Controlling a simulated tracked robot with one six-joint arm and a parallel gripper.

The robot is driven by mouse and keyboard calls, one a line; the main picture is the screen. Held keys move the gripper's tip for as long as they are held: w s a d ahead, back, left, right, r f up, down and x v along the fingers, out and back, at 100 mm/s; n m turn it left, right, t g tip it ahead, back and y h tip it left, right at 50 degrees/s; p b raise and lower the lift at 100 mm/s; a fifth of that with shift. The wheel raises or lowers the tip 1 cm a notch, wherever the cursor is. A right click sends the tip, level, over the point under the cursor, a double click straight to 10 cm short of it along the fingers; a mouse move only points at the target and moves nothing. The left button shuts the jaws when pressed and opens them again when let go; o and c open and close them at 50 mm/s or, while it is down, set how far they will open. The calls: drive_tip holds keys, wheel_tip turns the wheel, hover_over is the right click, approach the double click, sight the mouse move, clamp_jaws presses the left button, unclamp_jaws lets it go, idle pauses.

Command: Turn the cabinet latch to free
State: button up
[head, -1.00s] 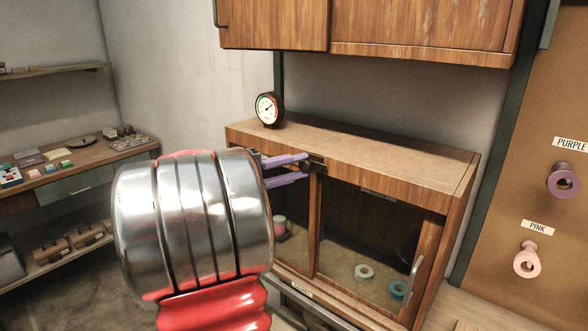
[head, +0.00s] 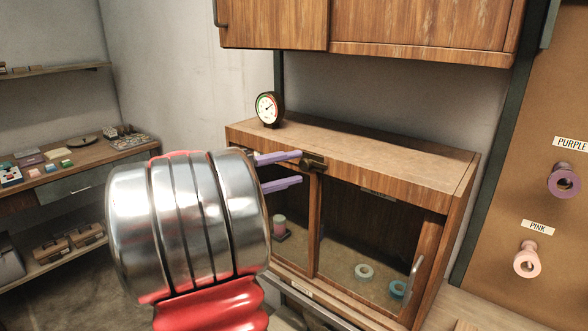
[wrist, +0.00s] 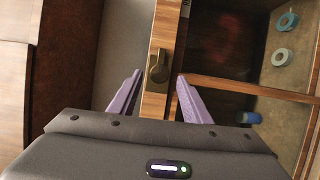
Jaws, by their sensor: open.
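The cabinet latch (head: 314,162) is a small dark brass piece on the top front rail of the wooden cabinet (head: 390,150), above the post between its two glass-fronted bays. In the wrist view the latch (wrist: 157,67) shows whole, its lever lying roughly along the rail. My gripper (head: 300,167) is open, its two purple fingers spread apart just left of the latch in the head view. In the wrist view my gripper (wrist: 159,74) has one finger on each side of the latch, with visible gaps and nothing held.
A round gauge (head: 269,108) stands on the cabinet top at the back left. A metal handle (head: 413,278) sticks out at the right. A wall cupboard (head: 420,32) hangs above.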

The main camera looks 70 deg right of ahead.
drive_tip(key=v, duration=1.2)
drive_tip(key=shift+f, duration=0.1)
idle(0.4)
drive_tip(key=a+f+n+t+y, duration=0.3)
drive_tip(key=a+f+t, duration=0.1)
drive_tip(key=f, duration=0.8)
drive_tip(key=w+a+f+n+t+y, duration=0.25)
drive_tip(key=a+f+t, duration=0.3)
drive_tip(key=a, duration=0.55)
drive_tip(key=w+a+f+n+t+y, duration=0.1)
drive_tip(key=w+a+t+y, duration=0.1)
drive_tip(key=a, duration=0.6)
drive_tip(key=w+a+f+t+y, duration=0.1)
drive_tip(key=w+a+t+y, duration=0.15)
drive_tip(key=a, duration=0.55)
drive_tip(key=a+r+n+t+y, duration=0.1)
drive_tip(key=a+r+t, duration=0.1)
drive_tip(key=a, duration=0.5)
drive_tip(key=a+r+n+t+y, duration=0.1)
drive_tip(key=a+r+t, duration=0.1)
drive_tip(key=a, duration=0.5)
drive_tip(key=shift+s+a+r+t+y, duration=0.2)
drive_tip(key=shift+s+r+t+y, duration=0.1)
drive_tip(key=shift+s+r, duration=0.15)
